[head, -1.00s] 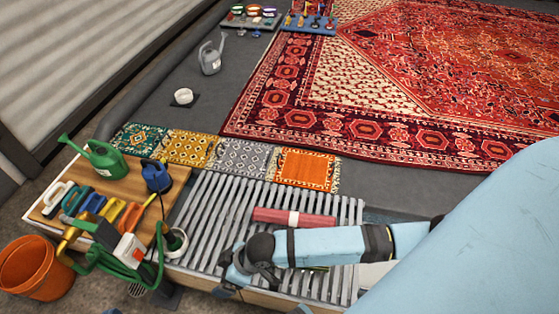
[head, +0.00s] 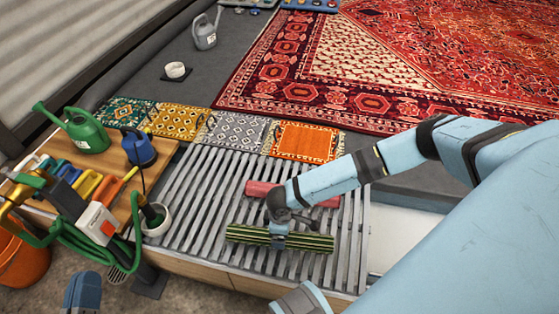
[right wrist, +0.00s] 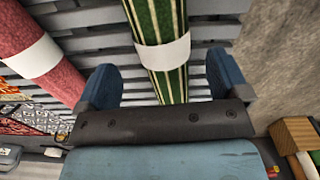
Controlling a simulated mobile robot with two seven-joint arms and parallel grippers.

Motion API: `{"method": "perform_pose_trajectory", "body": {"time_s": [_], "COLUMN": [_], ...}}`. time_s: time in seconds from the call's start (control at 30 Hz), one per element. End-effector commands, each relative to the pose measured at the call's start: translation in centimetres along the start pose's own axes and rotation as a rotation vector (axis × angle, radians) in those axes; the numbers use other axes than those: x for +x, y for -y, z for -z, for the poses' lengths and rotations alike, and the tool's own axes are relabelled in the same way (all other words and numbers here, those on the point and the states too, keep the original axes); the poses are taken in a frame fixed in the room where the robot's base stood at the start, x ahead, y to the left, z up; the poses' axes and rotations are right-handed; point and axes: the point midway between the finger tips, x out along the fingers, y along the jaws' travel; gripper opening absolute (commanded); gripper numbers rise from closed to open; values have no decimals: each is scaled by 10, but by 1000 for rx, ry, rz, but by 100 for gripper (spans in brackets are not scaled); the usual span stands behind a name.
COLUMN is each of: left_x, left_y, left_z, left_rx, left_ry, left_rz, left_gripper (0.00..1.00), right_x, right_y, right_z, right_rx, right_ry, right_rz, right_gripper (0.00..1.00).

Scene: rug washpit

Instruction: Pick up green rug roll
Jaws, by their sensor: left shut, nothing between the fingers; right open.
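The green striped rug roll (head: 245,234) lies across the slats of the grey rack, partly hidden by my right gripper (head: 280,238). In the right wrist view the green roll (right wrist: 160,25) has a white band and runs between the two blue fingers of my open right gripper (right wrist: 165,85). Gaps show on both sides; the fingers are not closed on it. A pink-red rug roll (head: 262,189) with a white band lies parallel behind it and also shows in the right wrist view (right wrist: 65,75). My left gripper (head: 82,293) is shut and empty at the lower left edge.
The slatted rack (head: 190,205) has bare slats left of the rolls. A wooden board (head: 160,155) with tools, a green watering can (head: 85,132) and a green hose (head: 75,245) stands left. Small rugs (head: 307,142) lie behind the rack, a large red rug (head: 400,60) beyond.

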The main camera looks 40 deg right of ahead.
Motion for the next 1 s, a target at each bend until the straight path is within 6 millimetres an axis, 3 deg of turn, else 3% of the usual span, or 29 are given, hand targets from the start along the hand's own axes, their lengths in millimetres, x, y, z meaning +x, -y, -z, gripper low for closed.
{"method": "perform_pose_trajectory", "body": {"time_s": [0.23,0.5,0.83,0.87,1.0], "left_x": [-1,-4,-4,-4,-4], "left_y": [3,8,8,8,8], "left_z": [-16,-54,-58,-58,-58], "left_rx": [-2,-6,-7,-7,-7], "left_ry": [44,167,196,196,196], "left_rz": [-3,-15,-18,-18,-18], "left_gripper": [0,0,0,0,0], "right_x": [22,61,66,66,66], "right_y": [0,2,2,3,3], "right_z": [1,3,3,3,3], "right_rx": [-1,-1,0,0,0], "right_ry": [-2,-1,-3,-3,-2], "right_rz": [-1,-1,0,0,0], "right_gripper": [94,94,94,91,59]}}
